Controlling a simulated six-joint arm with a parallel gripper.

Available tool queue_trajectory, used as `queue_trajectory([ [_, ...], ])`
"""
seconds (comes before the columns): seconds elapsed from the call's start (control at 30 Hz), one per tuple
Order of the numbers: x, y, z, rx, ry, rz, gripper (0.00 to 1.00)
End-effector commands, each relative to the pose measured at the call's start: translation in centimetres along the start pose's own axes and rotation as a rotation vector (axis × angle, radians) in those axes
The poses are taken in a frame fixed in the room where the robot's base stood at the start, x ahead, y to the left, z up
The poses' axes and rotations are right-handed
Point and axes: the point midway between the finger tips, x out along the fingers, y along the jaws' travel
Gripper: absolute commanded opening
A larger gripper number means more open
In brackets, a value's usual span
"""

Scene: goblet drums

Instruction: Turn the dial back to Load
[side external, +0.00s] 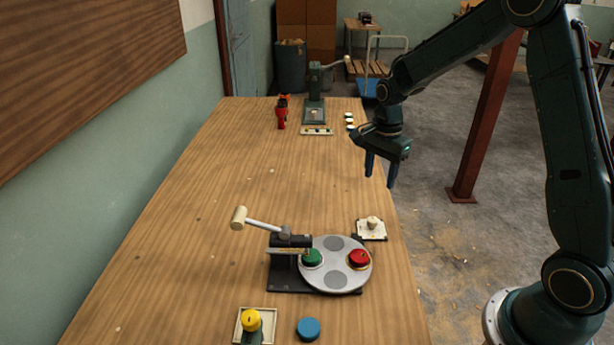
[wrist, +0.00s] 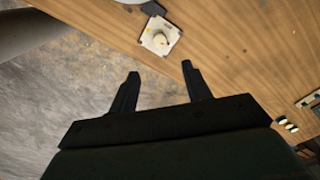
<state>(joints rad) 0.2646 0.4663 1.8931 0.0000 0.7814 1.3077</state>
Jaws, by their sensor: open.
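The dial (side external: 373,222) is a cream knob on a pale square plate at the table's right edge, beside the round turntable. It also shows in the wrist view (wrist: 160,38), at the top and ahead of my fingers. The markings on its plate are too small to read. My gripper (side external: 380,184) is open and empty, in the air at the right edge of the table, farther back than the dial. In the wrist view its two dark fingers (wrist: 160,84) are spread apart with nothing between them.
A yellow-topped piece (side external: 250,319) and a blue disc (side external: 308,329) are in front. A lever press (side external: 314,105) and red tool (side external: 282,112) stand behind. The middle table is clear.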

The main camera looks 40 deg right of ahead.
Motion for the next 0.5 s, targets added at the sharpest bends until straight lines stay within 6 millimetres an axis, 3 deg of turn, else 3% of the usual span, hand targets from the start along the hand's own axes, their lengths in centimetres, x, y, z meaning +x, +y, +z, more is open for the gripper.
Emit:
queue_trajectory([
  [0.27,2.0,0.1,0.0,-0.001,-0.001,0.005,0.49],
  [0.5,5.3,0.1,0.1,-0.002,-0.001,0.005,0.49],
])
